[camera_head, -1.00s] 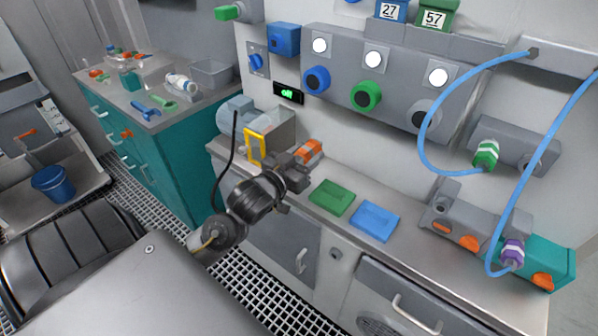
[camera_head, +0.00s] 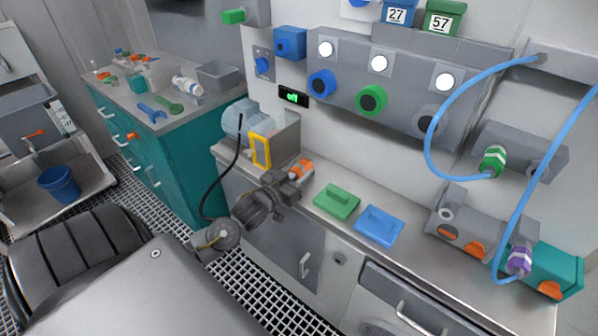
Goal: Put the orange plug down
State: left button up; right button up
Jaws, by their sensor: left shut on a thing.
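The orange plug (camera_head: 302,168) is in my left gripper (camera_head: 290,176), at the left part of the grey counter (camera_head: 408,262). The gripper is shut on the plug and hides part of it. I cannot tell whether the plug touches the counter or is held just above it. My right gripper does not show.
A yellow-framed pump (camera_head: 261,150) stands close behind on the left. Blue hoses (camera_head: 432,134) hang at the right, one ending at a purple-banded connector (camera_head: 519,260).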

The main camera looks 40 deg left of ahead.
pick_arm(q)
jog(key=shift+f, duration=0.45)
jog(key=o, duration=1.4)
jog(key=shift+r, duration=0.25)
jog(key=s, duration=1.2)
jog(key=shift+d+r+b, duration=0.15)
jog(key=shift+r+b, duration=0.1)
jog(key=shift+b, duration=0.1)
